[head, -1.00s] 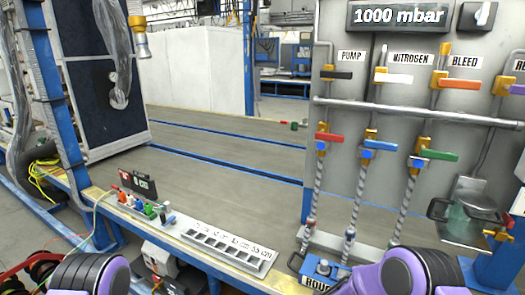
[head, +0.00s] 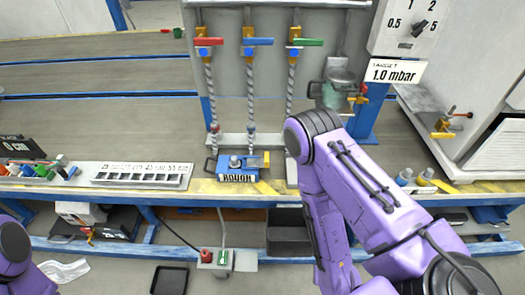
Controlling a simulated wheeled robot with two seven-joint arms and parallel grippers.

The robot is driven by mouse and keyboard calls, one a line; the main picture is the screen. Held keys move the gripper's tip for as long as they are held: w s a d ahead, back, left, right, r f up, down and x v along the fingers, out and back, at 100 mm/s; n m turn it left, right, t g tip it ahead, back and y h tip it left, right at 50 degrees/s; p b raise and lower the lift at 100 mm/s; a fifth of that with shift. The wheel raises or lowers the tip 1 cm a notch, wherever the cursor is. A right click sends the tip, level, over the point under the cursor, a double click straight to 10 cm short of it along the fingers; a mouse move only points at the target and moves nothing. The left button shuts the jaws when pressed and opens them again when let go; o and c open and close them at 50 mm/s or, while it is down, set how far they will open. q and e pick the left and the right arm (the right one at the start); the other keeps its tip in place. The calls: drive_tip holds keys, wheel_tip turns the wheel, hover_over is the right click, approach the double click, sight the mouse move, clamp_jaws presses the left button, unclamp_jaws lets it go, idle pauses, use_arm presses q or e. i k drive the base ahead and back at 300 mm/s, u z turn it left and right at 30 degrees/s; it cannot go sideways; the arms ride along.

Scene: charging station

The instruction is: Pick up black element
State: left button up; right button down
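No single thing stands out as the black element, and I cannot tell which one is meant. Black things in view are the display block (head: 20,147) at the left end of the bench, the flat tray (head: 170,280) on the floor, the bin (head: 288,238) under the bench and the knob (head: 418,27) on the panel at upper right. My purple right arm rises from the lower right, with its bend in front of the bench. Part of my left arm shows at the lower left edge. Neither gripper's fingers show.
A white slotted rack (head: 142,175) and the blue ROUGH pump block (head: 236,170) sit along the bench's front edge. Red, blue and green valve handles (head: 257,42) are on the grey panel behind. The grey bench left of the panel is mostly clear.

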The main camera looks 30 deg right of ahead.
sight(235, 163)
drive_tip(key=k, duration=1.25)
drive_tip(key=z, duration=0.85)
drive_tip(key=i, duration=1.6)
drive_tip(key=u, duration=0.45)
